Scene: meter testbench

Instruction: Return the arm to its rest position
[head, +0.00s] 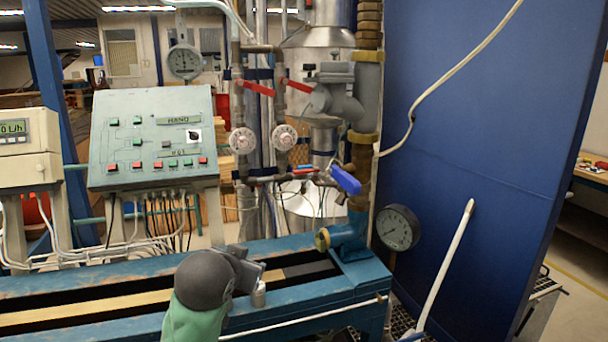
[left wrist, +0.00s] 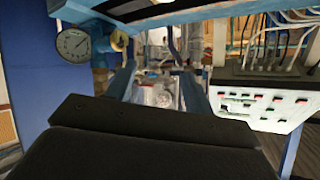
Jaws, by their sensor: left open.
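My left arm rises from the bottom of the head view, with a green section and a dark grey rounded joint. My left gripper (head: 257,282) is at its end, in front of the blue bench (head: 350,295), and looks small and partly hidden by the wrist. It is open, and I see nothing held in it. In the left wrist view, a large dark part of my own arm fills the bottom. My right arm and gripper are not in view.
A control panel (head: 151,138) stands behind the bench on the left. Pipework with a blue valve handle (head: 345,180) and red handles (head: 256,88) rises behind the gripper. A pressure gauge (head: 398,228) and a white hose (head: 446,262) are to the right, before a blue wall (head: 480,110).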

